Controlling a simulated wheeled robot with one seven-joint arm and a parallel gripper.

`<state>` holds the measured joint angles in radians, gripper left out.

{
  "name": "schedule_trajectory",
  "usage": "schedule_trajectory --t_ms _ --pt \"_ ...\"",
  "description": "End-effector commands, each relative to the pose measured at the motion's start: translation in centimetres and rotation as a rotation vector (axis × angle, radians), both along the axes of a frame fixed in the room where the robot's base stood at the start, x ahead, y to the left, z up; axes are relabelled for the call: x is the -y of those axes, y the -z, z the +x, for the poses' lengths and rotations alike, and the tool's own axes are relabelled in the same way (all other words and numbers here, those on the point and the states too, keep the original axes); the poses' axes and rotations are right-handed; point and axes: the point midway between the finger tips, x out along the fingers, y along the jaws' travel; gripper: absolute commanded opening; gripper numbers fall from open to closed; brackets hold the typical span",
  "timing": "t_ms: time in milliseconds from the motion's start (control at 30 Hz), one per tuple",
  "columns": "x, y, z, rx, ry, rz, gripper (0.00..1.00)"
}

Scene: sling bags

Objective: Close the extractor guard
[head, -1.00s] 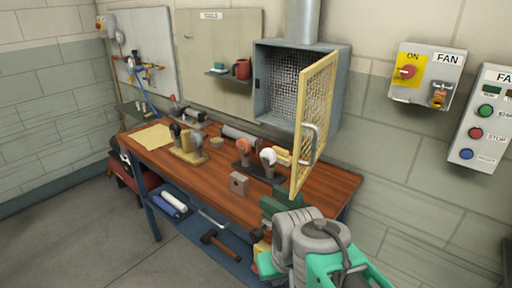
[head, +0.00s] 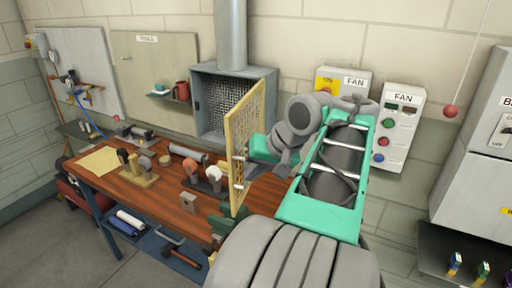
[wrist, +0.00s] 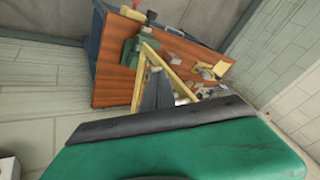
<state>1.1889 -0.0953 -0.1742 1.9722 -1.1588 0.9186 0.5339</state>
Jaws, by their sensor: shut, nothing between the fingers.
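The extractor guard, a yellow-framed mesh door (head: 236,150), stands open. It is hinged at the right side of the grey extractor hood (head: 208,104) and swings out toward me over the bench. My gripper (wrist: 157,88) is shut and empty. In the head view its green hand is just right of the guard, on the guard's outer side; its fingertips are hard to make out there. In the wrist view the dark fingers point at the yellow frame (wrist: 139,86) and overlap it. I cannot tell whether they touch it.
The wooden bench (head: 125,192) below holds several tools on stands, a metal block (head: 188,203) and a green vise (head: 232,226). Fan boxes (head: 402,125) hang on the wall right of the hood. A duct (head: 231,35) rises from the hood.

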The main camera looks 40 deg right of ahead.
Motion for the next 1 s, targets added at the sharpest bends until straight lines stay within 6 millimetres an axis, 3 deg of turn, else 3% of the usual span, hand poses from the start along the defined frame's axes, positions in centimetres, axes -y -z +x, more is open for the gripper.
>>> schedule_trajectory --t_ms 33,100,200,300,667,800,1000 --pt "2.7 -3.0 -2.1 0.012 0.050 0.009 0.00" --pt "4.6 -4.8 -4.4 0.024 0.088 0.017 0.00" --pt "6.0 -6.0 -6.6 0.031 0.115 0.023 0.00" --pt "6.3 -5.9 -7.2 0.033 0.121 0.027 0.00" --pt "6.1 -3.6 -5.7 0.033 0.117 0.026 0.00" --pt "6.0 -0.8 -4.2 0.033 0.114 0.025 0.00" --pt "5.8 1.5 -1.9 0.034 0.114 0.027 0.00"
